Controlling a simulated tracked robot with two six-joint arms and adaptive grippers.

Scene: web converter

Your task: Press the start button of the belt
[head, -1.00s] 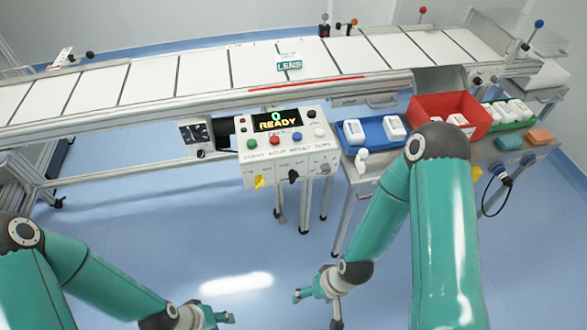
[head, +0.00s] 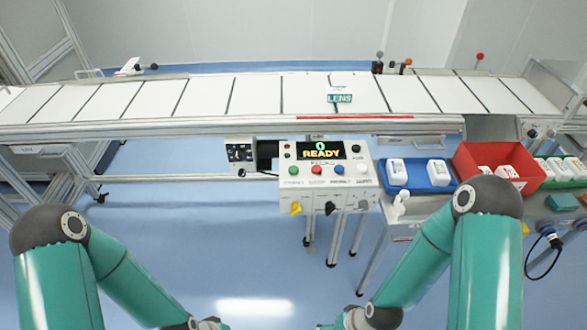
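The control box (head: 325,188) of the belt stands below the belt's front edge, near the picture's middle. Its display (head: 321,150) reads 0 READY. A row below it holds a green button (head: 294,170) at the left, a red button (head: 316,170), a blue button (head: 339,169) and a white button (head: 361,168). The labels under them are too small to read surely now. My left gripper (head: 212,323) and my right gripper (head: 330,326) are at the bottom edge, mostly cut off, well below and apart from the box. Their opening cannot be seen.
The white-panelled belt (head: 255,95) runs across the view, carrying a LENS carton (head: 340,95). To the box's right are a blue tray (head: 441,182) and a red bin (head: 540,170) with white packs. Yellow, black and grey knobs jut from the box's front. The floor before it is clear.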

